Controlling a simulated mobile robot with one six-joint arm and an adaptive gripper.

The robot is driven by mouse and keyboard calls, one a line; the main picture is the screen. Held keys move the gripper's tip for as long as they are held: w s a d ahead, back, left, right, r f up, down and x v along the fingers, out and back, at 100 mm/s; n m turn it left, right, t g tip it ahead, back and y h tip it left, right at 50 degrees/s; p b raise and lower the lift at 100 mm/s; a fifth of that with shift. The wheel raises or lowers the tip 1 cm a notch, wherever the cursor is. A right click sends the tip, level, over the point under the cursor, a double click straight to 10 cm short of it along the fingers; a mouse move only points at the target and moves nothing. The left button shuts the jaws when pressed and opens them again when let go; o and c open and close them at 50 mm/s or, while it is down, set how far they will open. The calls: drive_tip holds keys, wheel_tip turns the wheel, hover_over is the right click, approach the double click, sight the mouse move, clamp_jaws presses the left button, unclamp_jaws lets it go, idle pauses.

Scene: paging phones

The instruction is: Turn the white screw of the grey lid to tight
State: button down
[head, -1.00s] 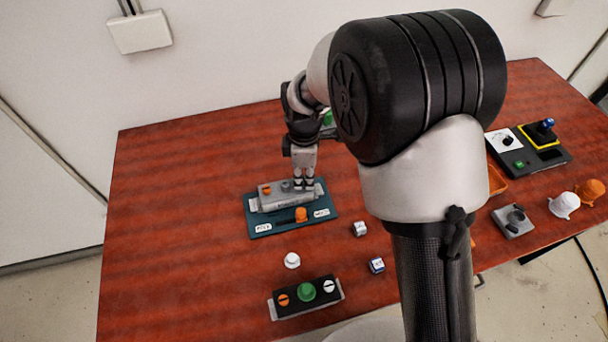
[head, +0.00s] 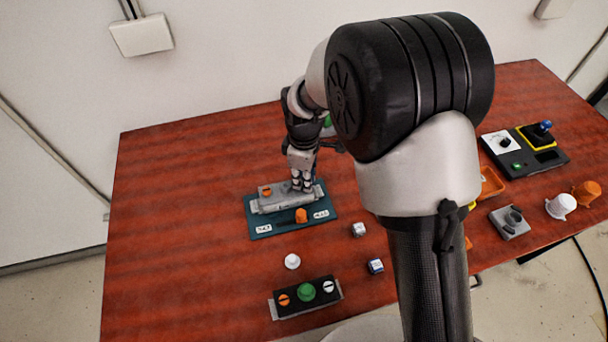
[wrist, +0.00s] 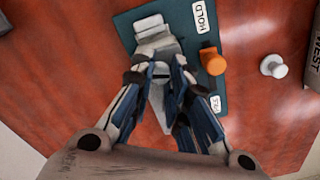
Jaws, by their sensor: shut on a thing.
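The grey lid (head: 270,202) lies on a teal panel (head: 252,222) at the left of the table. Its orange screw (head: 266,191) shows at its left end. My gripper (head: 302,187) reaches down over the lid's right end, its fingers closed together there. In the wrist view the fingers (wrist: 158,75) close around a small pale head with a dark slot, the white screw (wrist: 160,69), on the grey lid (wrist: 153,30). In the head view the fingers hide this screw. How tight it sits cannot be seen.
An orange knob (head: 301,215) stands on the panel just in front of the lid. A white knob (head: 292,261), two small blocks (head: 359,229) and a black lid (head: 318,300) with a green knob lie nearer. Bare table is left of the panel.

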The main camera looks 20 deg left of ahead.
drive_tip(key=m+p, duration=0.1)
drive_tip(key=m, duration=0.2)
drive_tip(key=shift+m, duration=0.4)
drive_tip(key=m+p, duration=0.1)
drive_tip(key=m, duration=0.2)
drive_tip(key=shift+m, duration=0.3)
drive_tip(key=m+p, duration=0.1)
drive_tip(key=m, duration=0.2)
drive_tip(key=shift+m, duration=0.3)
drive_tip(key=shift+m+p, duration=0.3)
drive_tip(key=shift+m, duration=1.6)
drive_tip(key=c, duration=1.5)
unclamp_jaws()
drive_tip(key=shift+r, duration=0.15)
drive_tip(key=shift+r, duration=3.85)
